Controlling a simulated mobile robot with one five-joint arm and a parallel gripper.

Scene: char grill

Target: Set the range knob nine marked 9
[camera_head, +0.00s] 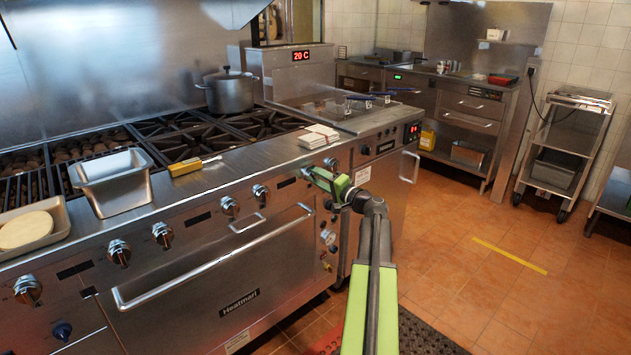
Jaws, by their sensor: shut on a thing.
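The steel range (215,260) fills the left side, with a row of round metal knobs along its front panel. My gripper (312,175), with green fingers, is at the right end of this row. It is shut on a range knob (306,172), mostly hidden by the fingers. The number 9 and the knob's pointer are too small or covered to read. Other knobs stand free to the left, such as one knob (261,192) and another knob (229,207). One more knob (330,162) is just right of the fingers.
The oven door handle (215,258) sticks out below the knobs. A pot (230,92) stands at the back. The tiled floor (500,270) at right is clear.

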